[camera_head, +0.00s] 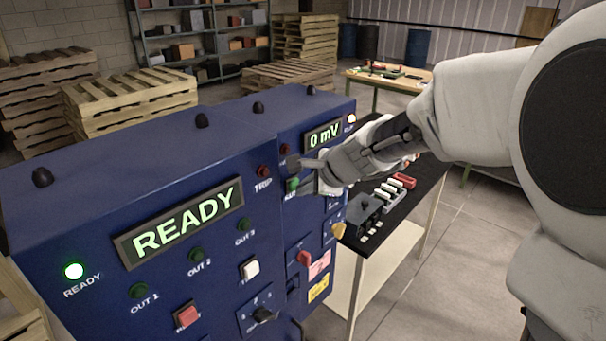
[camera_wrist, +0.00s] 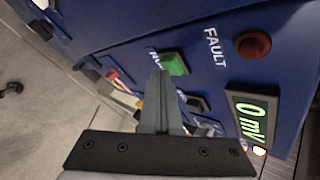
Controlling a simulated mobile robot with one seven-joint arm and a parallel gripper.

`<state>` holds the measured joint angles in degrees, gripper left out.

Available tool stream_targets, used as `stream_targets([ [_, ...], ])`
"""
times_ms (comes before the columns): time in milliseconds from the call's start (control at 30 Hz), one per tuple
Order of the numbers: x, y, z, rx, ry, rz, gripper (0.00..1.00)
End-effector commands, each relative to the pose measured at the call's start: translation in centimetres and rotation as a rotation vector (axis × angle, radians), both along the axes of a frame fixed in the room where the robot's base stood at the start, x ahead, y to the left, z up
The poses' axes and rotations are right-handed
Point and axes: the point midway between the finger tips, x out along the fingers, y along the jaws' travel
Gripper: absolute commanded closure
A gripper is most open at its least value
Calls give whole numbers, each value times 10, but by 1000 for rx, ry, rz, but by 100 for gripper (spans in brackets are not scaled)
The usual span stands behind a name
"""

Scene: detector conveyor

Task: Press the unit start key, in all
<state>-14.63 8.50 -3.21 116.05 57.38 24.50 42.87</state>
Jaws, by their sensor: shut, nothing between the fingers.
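A blue cabinet (camera_head: 95,215) carries a lit READY display (camera_head: 180,226). It bears a white square key (camera_head: 249,270) and a red square key (camera_head: 187,315), with labels I cannot read. Farther back, a panel with a 0 mV display (camera_head: 324,136) has a green key (camera_head: 292,184); in the wrist view this green key (camera_wrist: 174,63) has a label partly hidden by my fingers. No label reading "start" is legible. My gripper (camera_head: 306,163) is shut and empty in front of this farther panel. In the wrist view its fingertips (camera_wrist: 157,72) appear beside the green key; contact cannot be told.
A red FAULT lamp (camera_wrist: 252,45) is near the green key. A red knob (camera_head: 304,258) sits lower on the farther panel. A black-topped bench (camera_head: 408,205) with small parts stands right of it. Pallets (camera_head: 130,100) and shelves (camera_head: 205,45) are behind. The floor at right is clear.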

Motion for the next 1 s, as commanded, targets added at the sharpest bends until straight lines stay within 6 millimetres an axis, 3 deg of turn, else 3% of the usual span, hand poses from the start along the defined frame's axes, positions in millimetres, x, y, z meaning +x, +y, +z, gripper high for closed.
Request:
stream_targets([
  [467, 0, 2, 0, 0, 0, 1, 100],
  [1000, -11, -13, 0, 0, 0, 1, 100],
])
